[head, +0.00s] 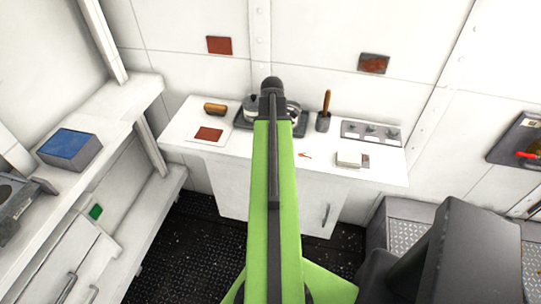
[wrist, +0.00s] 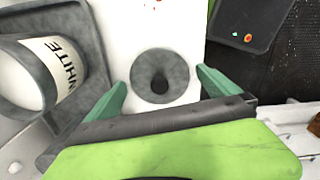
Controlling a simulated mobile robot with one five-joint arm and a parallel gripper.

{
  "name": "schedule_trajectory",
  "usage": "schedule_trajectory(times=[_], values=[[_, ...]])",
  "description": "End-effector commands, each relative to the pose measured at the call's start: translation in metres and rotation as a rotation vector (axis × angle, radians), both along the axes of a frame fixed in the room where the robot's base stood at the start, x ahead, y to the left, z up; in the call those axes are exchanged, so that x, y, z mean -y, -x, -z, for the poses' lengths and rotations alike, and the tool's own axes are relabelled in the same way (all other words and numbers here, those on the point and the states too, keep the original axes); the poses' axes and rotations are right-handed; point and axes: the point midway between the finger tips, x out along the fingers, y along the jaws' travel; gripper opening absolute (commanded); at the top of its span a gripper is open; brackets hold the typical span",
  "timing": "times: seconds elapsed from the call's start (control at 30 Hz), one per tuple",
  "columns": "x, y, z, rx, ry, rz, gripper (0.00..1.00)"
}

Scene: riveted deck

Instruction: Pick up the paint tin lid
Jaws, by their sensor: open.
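In the wrist view a round grey disc with a dark middle, which looks like the paint tin lid (wrist: 177,70), lies over a white surface. My gripper (wrist: 161,77) is open, with one teal finger on each side of the disc. I cannot tell whether the fingers touch it. In the head view my green arm reaches over the white bench (head: 240,165). The arm's end hides the disc and part of the dark tray (head: 243,122).
The bench also holds a wooden-backed brush (head: 215,109), a red-brown square (head: 209,134), a pot with a brown handle (head: 323,122), a switch panel (head: 358,131) and a small pale box (head: 349,160). A blue-topped box (head: 70,148) sits on the left shelf. The wall stands close behind.

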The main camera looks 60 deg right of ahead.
Motion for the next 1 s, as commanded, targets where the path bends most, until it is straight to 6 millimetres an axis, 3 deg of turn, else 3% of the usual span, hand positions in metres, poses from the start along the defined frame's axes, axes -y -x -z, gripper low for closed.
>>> schedule_trajectory(times=[0.03,0.27,0.67,1.0], values=[[0.0,0.0,0.0106,0.0,0.0,0.0,1.0],[0.0001,0.0002,0.0068,0.0,0.0,0.0,1.0],[0.0002,0.0004,0.0068,0.0,0.0,0.001,0.48],[0.0003,0.0004,0.0014,0.0,0.0,0.001,0.46]])
